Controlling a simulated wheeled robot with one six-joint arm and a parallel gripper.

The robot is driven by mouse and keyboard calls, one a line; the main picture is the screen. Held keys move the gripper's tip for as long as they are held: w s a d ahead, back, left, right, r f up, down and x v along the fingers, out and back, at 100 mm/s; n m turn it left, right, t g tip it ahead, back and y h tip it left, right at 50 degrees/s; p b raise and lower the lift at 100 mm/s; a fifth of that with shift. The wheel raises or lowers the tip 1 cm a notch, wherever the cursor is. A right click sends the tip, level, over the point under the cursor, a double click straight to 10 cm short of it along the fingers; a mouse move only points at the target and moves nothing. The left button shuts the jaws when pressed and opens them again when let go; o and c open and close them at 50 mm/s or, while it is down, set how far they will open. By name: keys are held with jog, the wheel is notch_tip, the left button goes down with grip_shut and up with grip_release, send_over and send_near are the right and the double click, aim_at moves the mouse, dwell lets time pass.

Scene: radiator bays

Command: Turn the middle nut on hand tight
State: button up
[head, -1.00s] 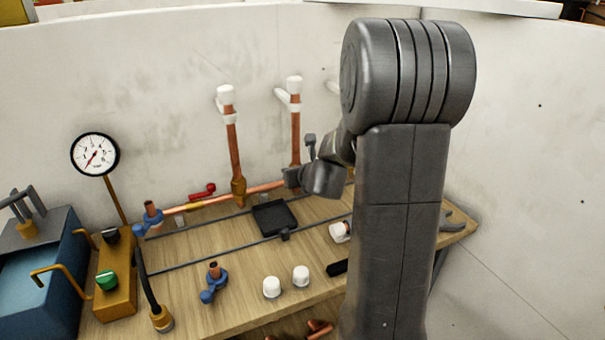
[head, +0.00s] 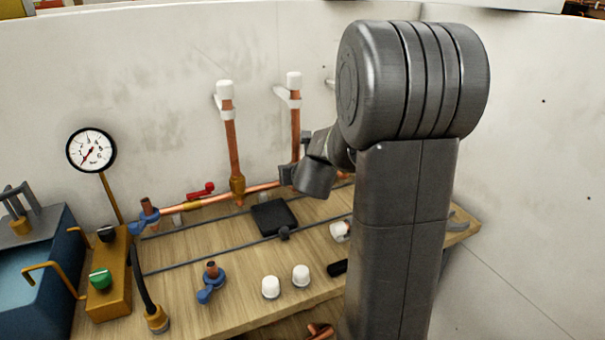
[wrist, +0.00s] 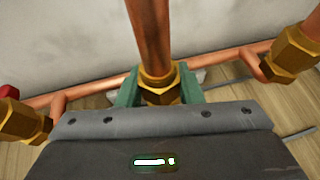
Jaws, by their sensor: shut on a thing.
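The middle nut (wrist: 160,86) is brass and sits at the foot of the middle copper pipe (head: 296,125), which rises in the wrist view too (wrist: 152,35). My gripper (wrist: 159,90) has its green jaws shut on this nut, one on each side. In the head view my wrist hides the nut and the jaws. A left brass nut (wrist: 20,120) and a right brass nut (wrist: 290,52) flank it in the wrist view. The left nut also shows in the head view (head: 238,187) at the foot of the left pipe (head: 232,145).
A black tray (head: 273,217) lies on the wooden bench (head: 240,260) below the pipes. White caps (head: 300,275) and a blue-handled valve (head: 211,280) stand nearer. A red-handled valve (head: 203,190) and gauge (head: 91,149) are left. The wall (head: 170,80) is close behind the pipes.

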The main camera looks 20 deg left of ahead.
jog(key=shift+m+t+h+b, duration=0.4)
jog(key=shift+m+h+b, duration=0.15)
jog(key=shift+b, duration=0.3)
jog(key=o, duration=1)
jog(key=p+v, duration=0.3)
jog(key=v, duration=0.7)
jog(key=shift+f, duration=0.1)
